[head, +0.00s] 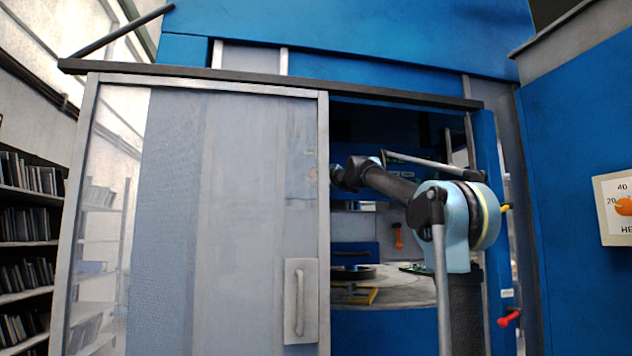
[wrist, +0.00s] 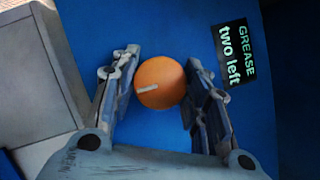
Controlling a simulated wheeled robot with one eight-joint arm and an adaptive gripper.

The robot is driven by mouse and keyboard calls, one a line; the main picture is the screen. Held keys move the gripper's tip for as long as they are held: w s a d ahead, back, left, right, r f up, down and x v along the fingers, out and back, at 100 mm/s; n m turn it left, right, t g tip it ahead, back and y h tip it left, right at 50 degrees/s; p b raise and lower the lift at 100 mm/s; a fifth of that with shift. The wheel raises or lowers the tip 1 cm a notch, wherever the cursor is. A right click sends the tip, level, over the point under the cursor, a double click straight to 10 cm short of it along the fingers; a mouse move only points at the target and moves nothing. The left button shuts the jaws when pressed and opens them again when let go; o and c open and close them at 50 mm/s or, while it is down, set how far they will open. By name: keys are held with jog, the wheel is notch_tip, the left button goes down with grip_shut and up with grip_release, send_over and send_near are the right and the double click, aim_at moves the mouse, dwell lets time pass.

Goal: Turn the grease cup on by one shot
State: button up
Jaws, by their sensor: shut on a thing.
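The grease cup (wrist: 161,83) is a round orange cap with a short pale mark on its left half, seen against a blue panel in the wrist view. My gripper (wrist: 162,58) is shut on it, one finger on each side. The mark lies nearly level, tilted slightly. A black label (wrist: 236,52) to the right of the cup reads "GREASE two left". In the head view my arm reaches into the machine's opening; its end goes behind the door's edge, so the gripper and cup cannot be made out there.
A translucent sliding door (head: 230,200) with a handle (head: 299,301) covers the opening's left part. Inside are a round table (head: 410,292) and a small orange item (head: 398,236). A red lever (head: 509,319) and a dial panel (head: 616,207) are at right. A grey block (wrist: 38,70) is left of the cup.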

jog(key=o, duration=1)
jog(key=shift+w+f, duration=0.1)
jog(key=shift+o, duration=0.2)
jog(key=shift+d, duration=0.1)
jog(key=v, duration=1.2)
